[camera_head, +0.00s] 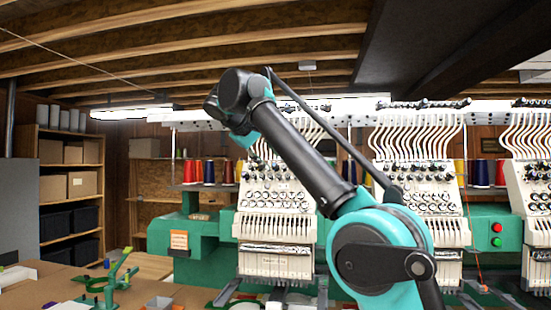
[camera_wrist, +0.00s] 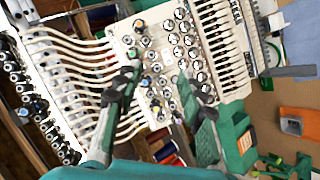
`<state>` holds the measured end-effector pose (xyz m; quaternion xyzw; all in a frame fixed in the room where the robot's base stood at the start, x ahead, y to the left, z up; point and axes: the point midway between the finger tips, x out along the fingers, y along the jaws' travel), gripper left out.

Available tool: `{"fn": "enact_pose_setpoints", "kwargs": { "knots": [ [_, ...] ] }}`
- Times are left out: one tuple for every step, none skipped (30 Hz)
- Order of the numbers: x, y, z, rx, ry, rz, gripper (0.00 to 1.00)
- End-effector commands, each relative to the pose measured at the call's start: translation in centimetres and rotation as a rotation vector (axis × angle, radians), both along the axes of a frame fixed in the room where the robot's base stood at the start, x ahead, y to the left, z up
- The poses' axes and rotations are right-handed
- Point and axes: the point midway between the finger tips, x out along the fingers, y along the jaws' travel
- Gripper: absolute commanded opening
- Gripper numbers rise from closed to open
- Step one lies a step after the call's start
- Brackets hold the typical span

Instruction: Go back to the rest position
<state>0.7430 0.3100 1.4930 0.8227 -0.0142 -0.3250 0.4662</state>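My gripper (camera_wrist: 160,80) shows in the wrist view with its two dark fingers spread apart. Nothing is between the fingers; behind the gap is the cream dial-covered head of an embroidery machine (camera_wrist: 180,45), tilted in this view. I cannot tell the distance to it. In the head view my arm rises from the lower right, bends at a teal joint and reaches up and left. Its wrist end is in front of the left part of the machine row, and the gripper is too small and hidden there to make out.
Embroidery heads (camera_head: 275,205) line the back on a green frame (camera_head: 190,240), with thread cones (camera_head: 210,172) above. A table (camera_head: 35,290) at lower left holds a green reel stand (camera_head: 108,285). Shelves (camera_head: 70,220) with boxes stand left. Wooden beams (camera_head: 180,45) run overhead.

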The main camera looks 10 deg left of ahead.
Motion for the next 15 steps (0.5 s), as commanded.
{"fn": "enact_pose_setpoints", "kwargs": {
  "knots": [
    [-0.39,0.18,0.0,0.0,-0.001,0.001,0.39],
    [-0.55,0.25,0.01,0.0,-0.001,0.001,0.39],
    [-0.71,0.31,0.01,0.0,-0.001,0.001,0.39],
    [-0.81,0.35,0.0,0.0,-0.001,0.001,0.39],
    [-0.87,0.37,0.01,0.0,-0.001,0.001,0.39],
    [-0.92,0.38,0.0,0.0,-0.001,0.001,0.39],
    [-0.93,0.38,0.01,0.0,-0.001,0.001,0.39],
    [-0.93,0.38,0.01,0.001,0.0,-0.001,0.39],
    [-0.93,0.37,0.0,0.001,0.0,-0.001,0.39],
    [-0.92,0.36,0.0,0.001,0.0,-0.001,0.39],
    [-0.92,0.36,0.0,0.001,0.0,-0.001,0.39],
    [-0.92,0.36,0.0,0.001,0.0,-0.001,0.39],
    [-0.91,0.37,0.0,0.001,0.0,-0.001,0.39],
    [-0.9,0.36,0.01,0.001,0.0,-0.001,0.39],
    [-0.91,0.35,0.0,0.001,0.0,-0.001,0.39]
  ]
}}
